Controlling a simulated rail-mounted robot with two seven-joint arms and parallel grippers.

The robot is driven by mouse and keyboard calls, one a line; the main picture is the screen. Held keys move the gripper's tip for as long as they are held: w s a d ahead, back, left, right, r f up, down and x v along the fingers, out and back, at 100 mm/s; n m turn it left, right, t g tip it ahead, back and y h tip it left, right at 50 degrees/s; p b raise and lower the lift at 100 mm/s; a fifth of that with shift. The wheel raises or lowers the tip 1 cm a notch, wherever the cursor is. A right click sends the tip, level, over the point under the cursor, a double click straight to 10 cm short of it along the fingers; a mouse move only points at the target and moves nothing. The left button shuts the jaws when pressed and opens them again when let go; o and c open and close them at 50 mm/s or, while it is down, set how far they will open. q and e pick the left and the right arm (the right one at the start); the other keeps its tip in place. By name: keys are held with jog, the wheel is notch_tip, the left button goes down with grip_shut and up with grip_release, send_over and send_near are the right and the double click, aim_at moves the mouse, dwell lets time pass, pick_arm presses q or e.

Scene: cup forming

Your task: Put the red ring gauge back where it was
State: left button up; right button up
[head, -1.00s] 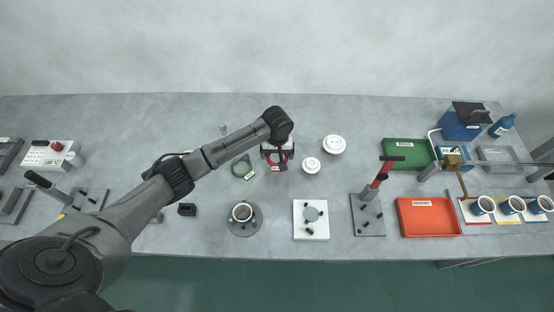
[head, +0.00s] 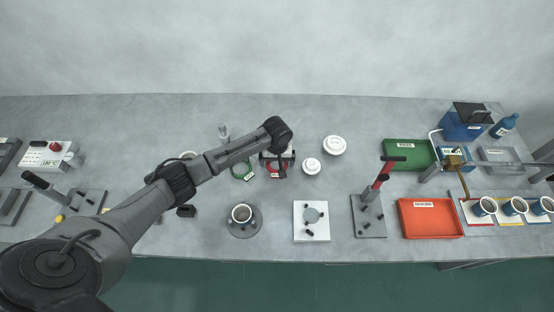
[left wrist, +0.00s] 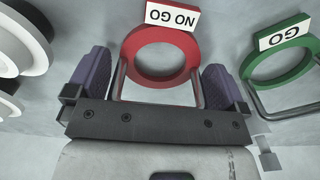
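The red ring gauge (left wrist: 164,77), with a white NO GO label, is between the two purple-padded fingers of my left gripper (left wrist: 153,80) in the left wrist view. A narrow gap shows beside the left finger, and the right finger is very near the ring's edge. A thin metal wire frame shows beside the ring. The green ring gauge (left wrist: 280,64), labelled GO, is to the right with a similar wire frame. In the head view the red ring (head: 272,172) is partly hidden under my left gripper (head: 277,165), right of the green ring (head: 241,171). My right gripper is not in view.
Two white round pieces, a larger one (head: 334,145) and a smaller one (head: 311,166), stand close to the right of the gripper. A cup on a round grey base (head: 243,231) and a white plate fixture (head: 311,233) are nearer the front edge. Bare table lies behind the gripper.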

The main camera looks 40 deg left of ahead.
pick_arm(q)
notch_tip(320, 180, up, 12)
jog(key=shift+r+p, duration=0.15)
jog(key=shift+p, duration=1.05)
